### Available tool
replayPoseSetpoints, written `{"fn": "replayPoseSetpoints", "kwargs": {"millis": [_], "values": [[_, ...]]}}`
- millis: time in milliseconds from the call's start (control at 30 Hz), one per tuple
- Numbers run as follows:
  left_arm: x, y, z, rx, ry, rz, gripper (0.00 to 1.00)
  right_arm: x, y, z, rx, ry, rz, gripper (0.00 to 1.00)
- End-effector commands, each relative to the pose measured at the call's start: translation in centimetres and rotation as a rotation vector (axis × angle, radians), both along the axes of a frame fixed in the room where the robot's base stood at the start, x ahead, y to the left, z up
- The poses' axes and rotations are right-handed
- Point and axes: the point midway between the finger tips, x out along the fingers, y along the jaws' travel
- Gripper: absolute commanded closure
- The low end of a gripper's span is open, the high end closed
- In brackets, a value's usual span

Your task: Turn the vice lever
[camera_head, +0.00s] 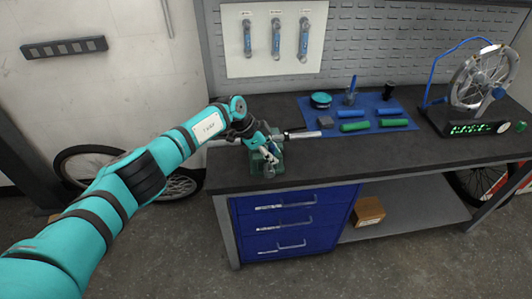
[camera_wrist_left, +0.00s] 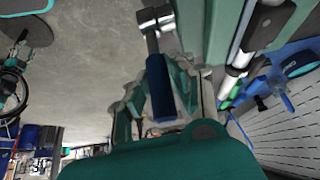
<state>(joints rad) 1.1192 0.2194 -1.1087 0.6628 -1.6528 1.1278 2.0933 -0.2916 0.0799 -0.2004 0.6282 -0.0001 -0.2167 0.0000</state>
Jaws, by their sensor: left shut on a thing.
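The green vice (camera_head: 265,165) is fixed at the front edge of the dark workbench, left of centre in the head view. Its metal lever shows in the left wrist view (camera_wrist_left: 154,40) as a silver bar with a cross head and a blue grip (camera_wrist_left: 160,88). My left gripper (camera_head: 256,138) is over the vice, and in the wrist view its fingers (camera_wrist_left: 160,104) are on both sides of the blue grip, shut on it. My right gripper is not in view.
A silver bar with black parts (camera_head: 303,134) lies across the vice. Behind it are a blue mat (camera_head: 412,126) with several tools and a wheel stand (camera_head: 486,82). Blue drawers (camera_head: 283,222) are below the bench (camera_head: 395,148). Bare bench top lies right of the vice.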

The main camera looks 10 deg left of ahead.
Motion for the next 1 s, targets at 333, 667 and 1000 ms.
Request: {"fn": "replayPoseSetpoints", "kwargs": {"millis": [333,667,1000], "values": [[0.0,-0.7,-0.2,0.059,0.019,-0.002,1.0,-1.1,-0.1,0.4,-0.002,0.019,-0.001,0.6],[0.0,-0.8,-0.3,0.058,0.021,-0.003,1.0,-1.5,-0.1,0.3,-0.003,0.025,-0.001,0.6],[0.1,-0.6,-0.2,0.059,0.017,-0.001,0.7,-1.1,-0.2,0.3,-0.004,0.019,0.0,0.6]]}}
